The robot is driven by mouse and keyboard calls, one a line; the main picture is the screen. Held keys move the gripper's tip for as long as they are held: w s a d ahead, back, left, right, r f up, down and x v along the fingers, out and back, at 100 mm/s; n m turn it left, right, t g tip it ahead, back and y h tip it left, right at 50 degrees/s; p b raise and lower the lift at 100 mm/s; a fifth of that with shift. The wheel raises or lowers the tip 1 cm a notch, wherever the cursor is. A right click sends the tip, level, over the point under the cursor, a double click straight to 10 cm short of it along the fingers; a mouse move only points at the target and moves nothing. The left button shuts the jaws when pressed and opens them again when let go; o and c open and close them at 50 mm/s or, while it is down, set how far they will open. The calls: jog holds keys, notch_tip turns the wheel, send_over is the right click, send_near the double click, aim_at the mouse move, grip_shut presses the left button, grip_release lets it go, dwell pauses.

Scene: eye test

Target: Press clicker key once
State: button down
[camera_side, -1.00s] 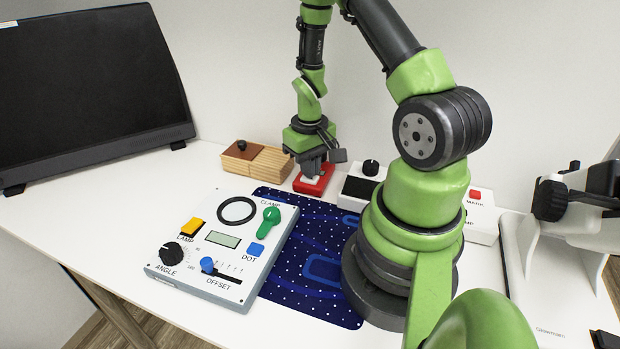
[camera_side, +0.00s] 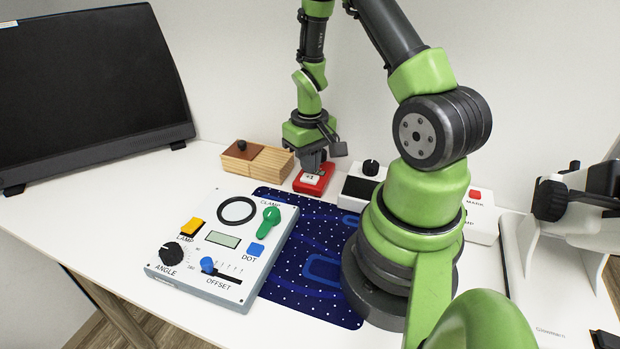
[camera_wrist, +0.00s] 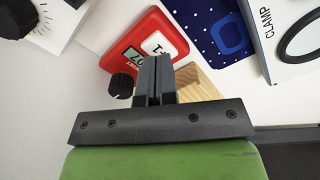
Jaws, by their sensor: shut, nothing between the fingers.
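The clicker is a red box (camera_side: 318,188) with a white key marked "+1" (camera_side: 310,178), on the table behind the panel. In the wrist view the red body (camera_wrist: 174,30), the key (camera_wrist: 156,44) and a small display (camera_wrist: 132,56) that seems to read "07" show. My gripper (camera_side: 313,166) is shut and empty at the clicker's far side, close above the key. In the wrist view the closed fingertips (camera_wrist: 153,60) lie just below the key in the picture and hide its near edge. I cannot tell if they touch it.
A wooden box (camera_side: 268,163) stands left of the clicker. A white box with a black knob (camera_side: 370,167) stands to its right. The grey control panel (camera_side: 222,288) and a dark blue dotted mat (camera_side: 310,295) lie in front. A monitor (camera_side: 90,85) stands back left.

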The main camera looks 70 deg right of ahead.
aim_at(310, 177)
jog(key=shift+r, duration=2.95)
jog(key=shift+r, duration=1.2)
dwell(2.2)
jog(key=a+r+t, duration=0.4)
jog(key=a+r, duration=0.6)
jog(key=r, duration=0.1)
jog(key=s+a+r+n+t+y, duration=0.2)
jog(key=s+a+r, duration=0.4)
jog(key=a, duration=0.3)
jog(key=shift+s+r+t, duration=0.3)
jog(key=shift+r+t, duration=0.05)
jog(key=shift+t, duration=0.25)
jog(key=shift+d, duration=0.1)
